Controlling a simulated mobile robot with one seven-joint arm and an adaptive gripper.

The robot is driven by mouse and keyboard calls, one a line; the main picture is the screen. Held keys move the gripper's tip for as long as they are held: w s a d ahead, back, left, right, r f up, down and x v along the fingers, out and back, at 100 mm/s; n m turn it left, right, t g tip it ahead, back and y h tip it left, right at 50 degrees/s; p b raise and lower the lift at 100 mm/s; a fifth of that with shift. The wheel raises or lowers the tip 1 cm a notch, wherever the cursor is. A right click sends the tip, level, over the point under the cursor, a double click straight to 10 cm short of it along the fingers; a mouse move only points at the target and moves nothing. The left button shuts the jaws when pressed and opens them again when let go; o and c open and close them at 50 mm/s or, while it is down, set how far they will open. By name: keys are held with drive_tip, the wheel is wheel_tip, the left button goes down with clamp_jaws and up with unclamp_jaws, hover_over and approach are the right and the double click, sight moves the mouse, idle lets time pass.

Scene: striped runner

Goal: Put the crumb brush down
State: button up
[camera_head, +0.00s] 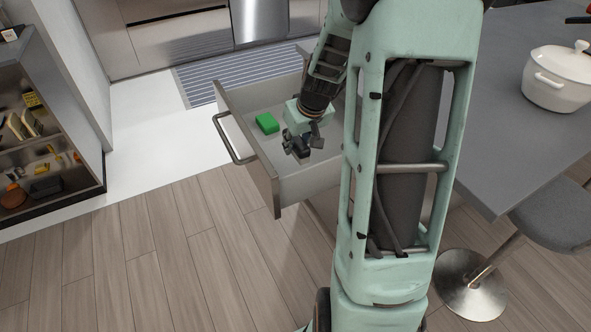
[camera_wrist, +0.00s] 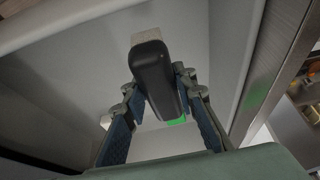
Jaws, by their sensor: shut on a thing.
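The crumb brush (camera_wrist: 153,70) shows in the wrist view as a black handle with a pale beige part at its far end. My gripper (camera_wrist: 160,84) has a finger on each side of the black handle and is shut on it. In the head view my gripper (camera_head: 304,143) points down inside an open drawer (camera_head: 262,170). The brush is hard to make out there among the dark fingers. I cannot tell whether the brush touches the drawer floor.
A green block (camera_head: 267,123) lies in the drawer, left of my gripper. The drawer has a bar handle (camera_head: 228,140) on its front. A grey counter (camera_head: 500,120) with a white pot (camera_head: 557,82) is at right, and a shelf unit (camera_head: 45,140) at left.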

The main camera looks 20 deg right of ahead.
sight(304, 148)
wheel_tip(304, 148, down, 8)
drive_tip(key=shift+r+b, duration=0.15)
drive_tip(key=shift+b, duration=0.45)
drive_tip(key=shift+f+b, duration=0.3)
drive_tip(key=shift+b, duration=0.05)
drive_tip(key=o, duration=1.1)
drive_tip(key=shift+r, duration=0.1)
drive_tip(key=shift+s+r+p, duration=0.15)
drive_tip(key=shift+r+p, duration=0.3)
drive_tip(key=shift+r, duration=0.15)
drive_tip(key=p+v, duration=0.1)
drive_tip(key=v, duration=1)
drive_tip(key=shift+s+p, duration=0.15)
drive_tip(key=shift+p, duration=0.2)
